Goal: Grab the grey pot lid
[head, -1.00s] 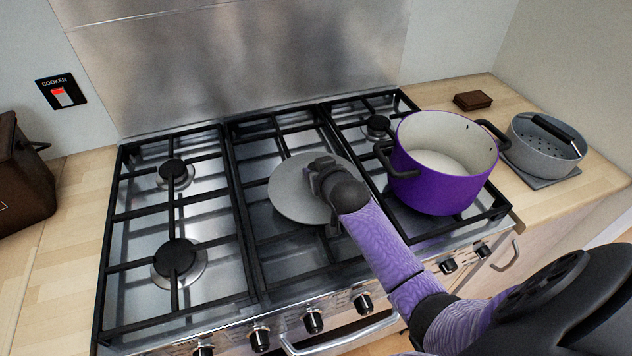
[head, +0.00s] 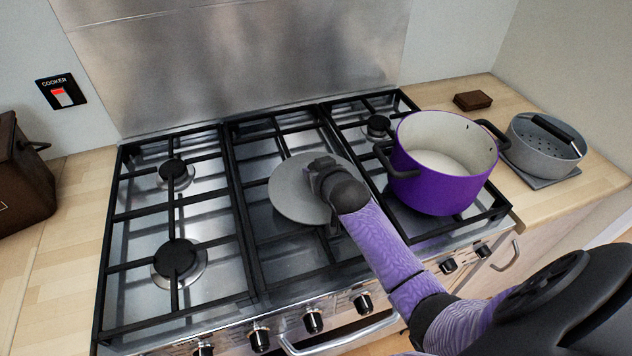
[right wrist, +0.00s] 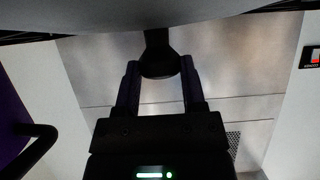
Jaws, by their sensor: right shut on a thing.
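The grey pot lid (head: 294,190) is a flat round disc over the middle grate of the cooker. My right gripper (head: 318,180) is at the right part of the lid and hides its centre. In the right wrist view the two fingers of the gripper (right wrist: 160,80) are on either side of the lid's dark knob (right wrist: 157,55), shut on it. The lid's grey surface (right wrist: 150,12) fills the top of that view. I cannot tell whether the lid touches the grate. My left gripper is not in view.
An open purple pot (head: 440,185) stands on the right burners, close to my right arm. A grey perforated pot (head: 545,148) and a small brown block (head: 472,100) are on the right counter. The left burners (head: 175,258) are clear. A brown container (head: 22,175) stands at far left.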

